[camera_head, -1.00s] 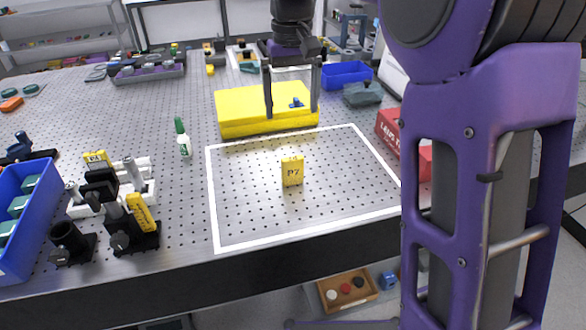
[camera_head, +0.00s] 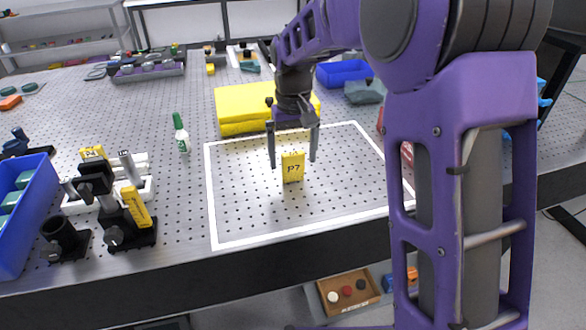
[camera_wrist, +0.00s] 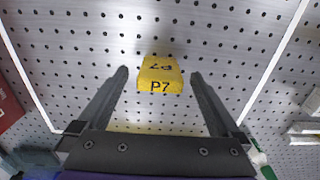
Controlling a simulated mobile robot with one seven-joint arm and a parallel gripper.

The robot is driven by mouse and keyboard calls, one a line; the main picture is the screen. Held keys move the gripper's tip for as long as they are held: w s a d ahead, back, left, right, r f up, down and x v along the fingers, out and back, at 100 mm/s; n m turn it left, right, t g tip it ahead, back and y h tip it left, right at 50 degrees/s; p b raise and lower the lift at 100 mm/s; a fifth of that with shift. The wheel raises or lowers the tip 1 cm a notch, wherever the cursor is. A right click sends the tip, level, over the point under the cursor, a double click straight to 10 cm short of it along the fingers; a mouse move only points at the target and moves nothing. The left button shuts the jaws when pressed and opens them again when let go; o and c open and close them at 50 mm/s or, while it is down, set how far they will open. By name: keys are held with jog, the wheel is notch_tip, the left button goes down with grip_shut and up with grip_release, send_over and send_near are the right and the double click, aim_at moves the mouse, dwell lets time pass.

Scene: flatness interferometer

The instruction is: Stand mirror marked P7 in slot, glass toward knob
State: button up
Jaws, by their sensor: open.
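The yellow mirror block marked P7 (camera_head: 292,167) stands upright inside the white outlined area on the perforated table. It also shows in the wrist view (camera_wrist: 160,76), between and just beyond the fingertips. My gripper (camera_head: 293,163) is open, with one finger on each side of the block and apart from it. The glass face of P7 cannot be made out. At the left stand dark optical mounts (camera_head: 97,187) with a knob (camera_head: 114,237) and a yellow plate (camera_head: 136,206) in one of them. Which part is the slot is not clear.
A yellow foam block (camera_head: 235,105) lies behind the outlined area. A blue bin (camera_head: 22,215) is at the far left, and a second blue bin (camera_head: 343,73) at the back. The outlined area around P7 is clear.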

aim_at(293, 167)
jog(key=shift+f, duration=1.45)
grip_shut()
